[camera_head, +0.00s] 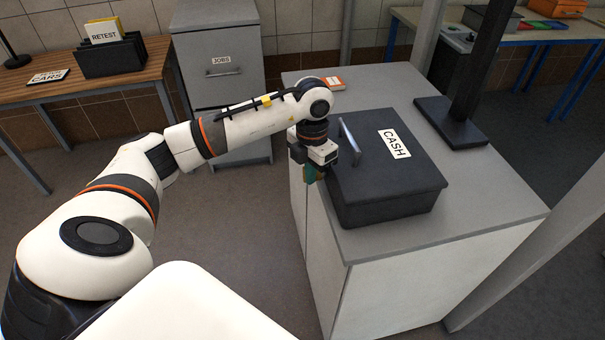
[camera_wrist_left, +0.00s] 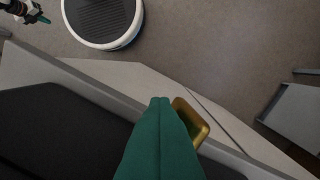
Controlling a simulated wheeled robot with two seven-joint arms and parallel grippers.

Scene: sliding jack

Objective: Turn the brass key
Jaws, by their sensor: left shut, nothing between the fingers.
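The brass key (camera_wrist_left: 190,122) shows in the left wrist view as a gold-coloured piece close to the right side of my left gripper's green fingers; the fingers hide part of it, and I cannot tell whether they touch. I cannot make it out in the head view. My left gripper (camera_head: 311,174) is at the left front side of the black cash box (camera_head: 385,185), fingers pointing down; its fingertips (camera_wrist_left: 160,101) are shut and empty. My right gripper (camera_wrist_left: 36,14) shows small at the top left of the wrist view; its opening is unclear.
The box has a metal handle (camera_head: 350,142) and a CASH label, and sits on a grey-topped cabinet (camera_head: 455,240). A dark post (camera_head: 466,110) stands on the cabinet behind it. An orange-and-white booklet (camera_head: 333,84) lies at the back. The cabinet top's front right is clear.

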